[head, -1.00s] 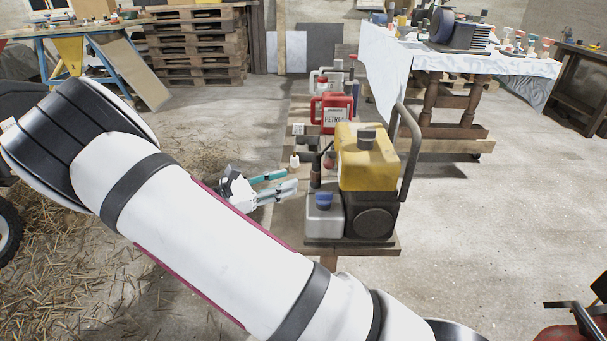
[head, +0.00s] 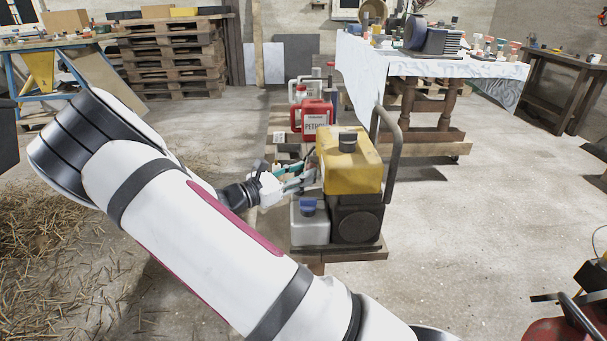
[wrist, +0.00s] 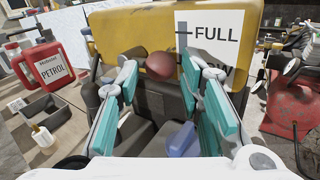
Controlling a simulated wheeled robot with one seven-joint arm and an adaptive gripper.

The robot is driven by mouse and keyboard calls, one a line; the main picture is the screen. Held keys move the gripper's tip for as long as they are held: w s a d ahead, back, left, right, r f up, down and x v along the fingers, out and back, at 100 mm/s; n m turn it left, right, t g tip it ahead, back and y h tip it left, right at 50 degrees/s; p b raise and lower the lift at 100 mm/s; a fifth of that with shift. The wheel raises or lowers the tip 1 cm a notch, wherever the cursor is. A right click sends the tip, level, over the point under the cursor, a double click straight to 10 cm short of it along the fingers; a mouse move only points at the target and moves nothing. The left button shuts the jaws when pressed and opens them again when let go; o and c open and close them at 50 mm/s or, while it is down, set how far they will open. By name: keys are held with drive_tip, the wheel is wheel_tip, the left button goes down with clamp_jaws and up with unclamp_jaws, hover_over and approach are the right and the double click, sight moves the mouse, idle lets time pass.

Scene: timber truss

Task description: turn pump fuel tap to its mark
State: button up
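The pump (head: 356,217) has a yellow fuel tank (head: 345,170) on a black body and stands on a low wooden bench. In the wrist view the tank (wrist: 120,38) carries a white label (wrist: 215,42) reading FULL, with a lower word partly hidden. A reddish-brown rounded knob (wrist: 160,66), apparently the tap, shows below the tank's front. My gripper (head: 308,178) is at the tank's left side. In the wrist view its teal-padded fingers are open, with the knob between or just beyond the tips; contact cannot be told. The tap's mark is not clear.
A grey can with a blue cap (head: 308,206) stands close beside the pump, under my gripper. A red petrol can (head: 312,118) stands behind on the bench. A black bent pipe (head: 388,150) rises at the pump's right.

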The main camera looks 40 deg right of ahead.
drive_tip(key=shift+d, duration=0.55)
clamp_jaws()
